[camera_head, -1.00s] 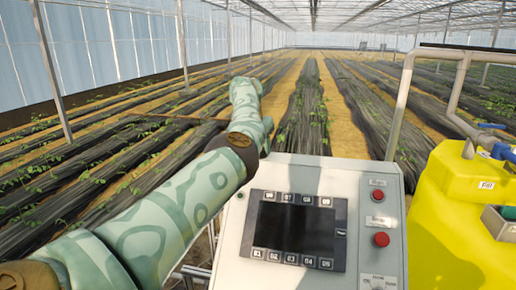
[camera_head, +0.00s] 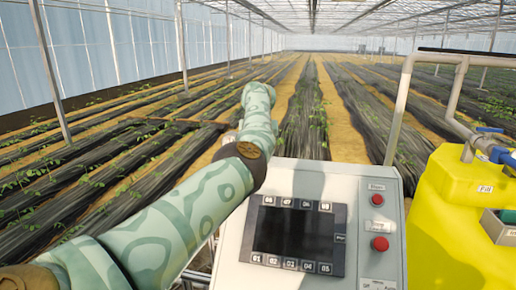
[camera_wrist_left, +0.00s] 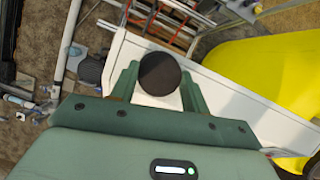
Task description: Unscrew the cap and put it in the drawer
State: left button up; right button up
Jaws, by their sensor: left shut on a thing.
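In the left wrist view, my left gripper (camera_wrist_left: 158,80) is shut on a dark round cap (camera_wrist_left: 159,72), which sits between its two green fingers. Behind the cap is a white surface; whether the cap touches it I cannot tell. In the head view my left arm reaches forward past the left of the control panel, and its gripper is hidden there. I cannot make out a drawer in either view. My right gripper is not in view.
The grey control panel (camera_head: 225,258) with a dark screen (camera_head: 295,230) and red buttons stands in front. A yellow tank (camera_head: 450,215) and a pipe frame (camera_head: 408,90) are on the right.

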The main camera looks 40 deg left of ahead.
pick_arm(q)
jog(key=shift+r+n, duration=0.1)
jog(key=shift+n, duration=0.3)
jog(key=shift+r+n+g+y+p, duration=0.15)
jog(key=shift+n+g+y+p, duration=0.25)
jog(key=shift+n+p, duration=0.65)
jog(key=shift+w+n+p, duration=0.1)
jog(key=shift+n+p, duration=0.25)
jog(key=shift+p, duration=0.05)
jog(key=o, duration=0.8)
jog(key=shift+f, duration=0.2)
